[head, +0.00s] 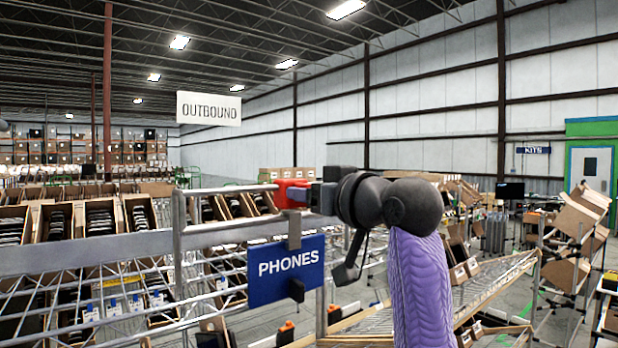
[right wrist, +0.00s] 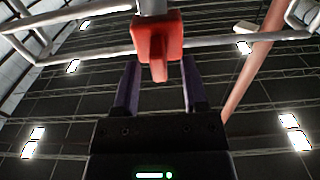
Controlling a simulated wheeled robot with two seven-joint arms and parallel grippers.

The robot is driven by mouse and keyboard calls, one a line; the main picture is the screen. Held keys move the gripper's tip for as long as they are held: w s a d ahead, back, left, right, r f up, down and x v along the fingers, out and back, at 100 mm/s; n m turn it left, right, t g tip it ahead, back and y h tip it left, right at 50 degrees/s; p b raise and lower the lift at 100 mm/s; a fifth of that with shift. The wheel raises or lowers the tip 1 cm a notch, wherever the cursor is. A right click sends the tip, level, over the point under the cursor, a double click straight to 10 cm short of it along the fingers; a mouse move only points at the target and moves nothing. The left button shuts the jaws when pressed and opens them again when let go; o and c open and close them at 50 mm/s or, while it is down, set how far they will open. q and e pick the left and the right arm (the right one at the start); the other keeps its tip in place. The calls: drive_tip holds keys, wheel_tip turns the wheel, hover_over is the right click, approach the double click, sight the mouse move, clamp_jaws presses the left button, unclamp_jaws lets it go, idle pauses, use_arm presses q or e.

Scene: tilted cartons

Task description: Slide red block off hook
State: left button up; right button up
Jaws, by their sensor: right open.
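The red block (head: 291,193) sits at the top rail of the wire rack, just above the blue PHONES sign. In the right wrist view the red block (right wrist: 157,40) hangs at a grey bar, with a narrower red tab pointing down toward my gripper. My right gripper (head: 312,194) comes in from the right in the head view, close to the block. In the right wrist view its two dark fingers (right wrist: 160,68) are apart on either side of the tab, with gaps both sides. The hook itself I cannot clearly make out. My left gripper is not in view.
A wire shelf (head: 490,285) slopes at the right.

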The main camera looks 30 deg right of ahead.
drive_tip(key=shift+w, duration=0.1)
clamp_jaws()
idle(1.4)
